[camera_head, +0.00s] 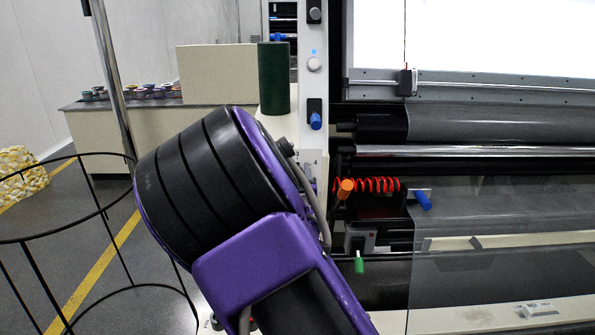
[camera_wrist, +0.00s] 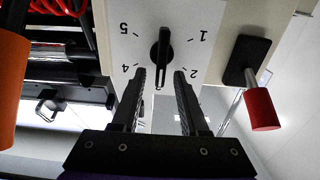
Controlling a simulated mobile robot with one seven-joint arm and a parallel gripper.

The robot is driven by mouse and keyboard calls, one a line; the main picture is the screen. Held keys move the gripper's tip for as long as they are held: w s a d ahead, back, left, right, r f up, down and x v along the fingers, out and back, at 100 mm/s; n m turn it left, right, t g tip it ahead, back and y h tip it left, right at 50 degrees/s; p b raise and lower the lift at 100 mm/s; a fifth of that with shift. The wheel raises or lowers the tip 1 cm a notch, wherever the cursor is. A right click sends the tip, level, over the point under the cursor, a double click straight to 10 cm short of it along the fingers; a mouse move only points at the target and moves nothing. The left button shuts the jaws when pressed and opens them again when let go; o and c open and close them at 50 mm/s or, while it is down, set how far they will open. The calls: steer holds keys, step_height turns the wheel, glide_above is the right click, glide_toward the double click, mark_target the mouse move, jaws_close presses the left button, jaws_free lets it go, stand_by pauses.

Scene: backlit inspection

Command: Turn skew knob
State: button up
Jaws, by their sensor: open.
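A black knob (camera_wrist: 163,46) with a long narrow grip sits on a white dial plate (camera_wrist: 206,22) in the wrist view. The numbers 1, 2, 4 and 5 show upside down around it. No name label is readable. My gripper (camera_wrist: 160,74) is open, its two black fingers pointing toward the dial. The knob's lower end appears between the fingertips, with gaps on both sides; I cannot tell how deep they reach. In the head view my purple and black arm hides the gripper and the knob; only a plate edge with a 4 (camera_head: 314,162) shows.
A red handle (camera_wrist: 261,108) sticks out right of the dial, and an orange handle (camera_wrist: 12,88) is at the left. In the head view, red coiled cable (camera_head: 378,185), a blue handle (camera_head: 423,200) and a green handle (camera_head: 359,263) are right of my arm.

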jaws_close()
stand_by(0.4)
steer(key=n, duration=0.2)
steer(key=a+n, duration=0.1)
steer(key=n, duration=0.3)
steer(key=shift+a+f+n, duration=0.15)
steer(key=shift+f+n, duration=0.1)
steer(key=shift+n, duration=0.05)
steer(key=n, duration=0.3)
steer(key=n+p, duration=0.1)
steer(key=n, duration=0.1)
steer(key=shift+a+f, duration=0.35)
steer(key=shift+f, duration=0.05)
jaws_free()
